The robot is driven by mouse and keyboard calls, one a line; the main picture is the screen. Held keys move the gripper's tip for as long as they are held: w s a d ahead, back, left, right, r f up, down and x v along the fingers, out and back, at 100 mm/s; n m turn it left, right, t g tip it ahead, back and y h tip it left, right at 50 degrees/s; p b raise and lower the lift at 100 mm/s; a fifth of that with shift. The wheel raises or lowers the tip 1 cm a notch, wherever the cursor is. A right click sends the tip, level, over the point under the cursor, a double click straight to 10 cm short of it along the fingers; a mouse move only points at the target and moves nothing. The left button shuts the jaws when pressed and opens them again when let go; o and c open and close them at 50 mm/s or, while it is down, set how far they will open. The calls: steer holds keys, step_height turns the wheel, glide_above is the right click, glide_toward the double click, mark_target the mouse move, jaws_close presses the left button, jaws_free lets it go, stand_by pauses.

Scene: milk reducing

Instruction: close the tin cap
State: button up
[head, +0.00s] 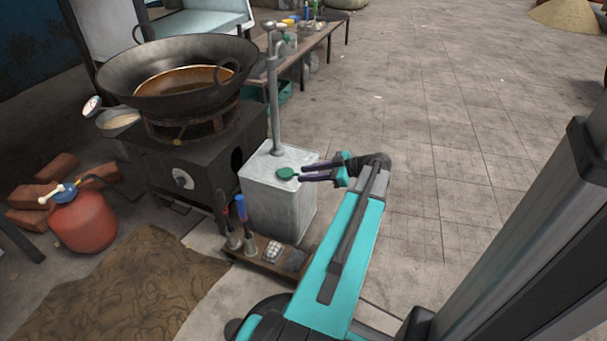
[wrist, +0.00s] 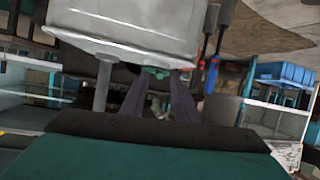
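The tin is a pale grey metal box (head: 278,205) standing on the ground beside the stove, and its side and rim fill the upper part of the wrist view (wrist: 140,22). A small round green cap (head: 287,174) shows at the tin's top; I cannot tell whether it is seated or raised. My gripper (head: 301,174) reaches in from the right, with its dark fingers apart and their tips close to the cap's right edge. In the wrist view, a green piece (wrist: 157,72) shows between and beyond the fingertips. Contact with the cap is unclear.
A metal pump pipe (head: 274,100) rises from the tin's top. A stove (head: 185,165) with a large wok (head: 175,62) stands left. A low wooden tray (head: 270,268) with tools lies in front. A red gas cylinder (head: 84,222) stands further left. The paved floor right is clear.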

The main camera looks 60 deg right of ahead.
steer(key=p+v, duration=0.3)
steer(key=v, duration=0.8)
steer(key=shift+s, duration=0.35)
steer(key=shift+r, duration=0.15)
